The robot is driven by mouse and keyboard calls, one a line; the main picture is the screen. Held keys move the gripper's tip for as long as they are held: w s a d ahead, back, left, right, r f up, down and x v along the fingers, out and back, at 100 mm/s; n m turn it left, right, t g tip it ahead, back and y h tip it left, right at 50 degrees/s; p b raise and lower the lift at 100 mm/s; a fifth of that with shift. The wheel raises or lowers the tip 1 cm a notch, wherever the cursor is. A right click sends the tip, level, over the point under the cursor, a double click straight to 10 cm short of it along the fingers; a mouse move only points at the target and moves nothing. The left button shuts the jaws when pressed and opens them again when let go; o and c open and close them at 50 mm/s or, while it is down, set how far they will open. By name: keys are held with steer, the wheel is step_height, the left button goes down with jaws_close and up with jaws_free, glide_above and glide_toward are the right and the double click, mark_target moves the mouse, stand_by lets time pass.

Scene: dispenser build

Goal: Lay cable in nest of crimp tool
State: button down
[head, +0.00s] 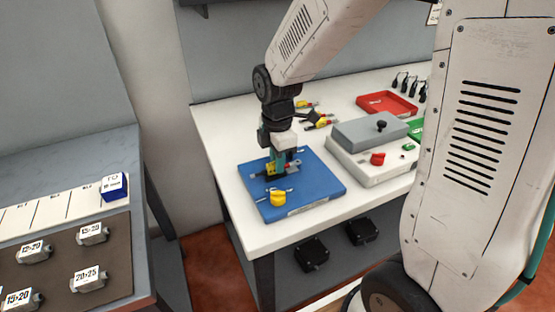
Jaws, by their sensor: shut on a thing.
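My gripper (279,172) points down just above a blue board (315,192) on the white table. It is shut on a small yellow-and-red piece, partly hidden by the fingers. I cannot tell for sure that this is the cable. A rounded yellow part (278,199) with a pale rod beside it sits on the board, in front of my gripper. I cannot make out which thing is the crimp tool, and no nest shows clearly. Two similar yellow-and-red pieces lie behind my gripper, one of them nearer (320,124).
A grey-lidded box (367,134) with a black knob and a red button (377,158) stands right of the board. A red tray (387,104) lies behind it. A side bench (118,260) with labelled blocks is at left. Two black boxes (311,254) sit below the table.

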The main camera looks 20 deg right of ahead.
steer(key=shift+f, duration=0.4)
stand_by(0.8)
steer(key=c, duration=1.4)
jaws_free()
steer(key=shift+o, duration=0.4)
steer(key=shift+s+f, duration=0.1)
steer(key=shift+s, duration=0.1)
steer(key=shift+o, duration=1.2)
steer(key=shift+r, duration=0.45)
steer(key=shift+w+r, duration=0.2)
steer(key=shift+r, duration=3)
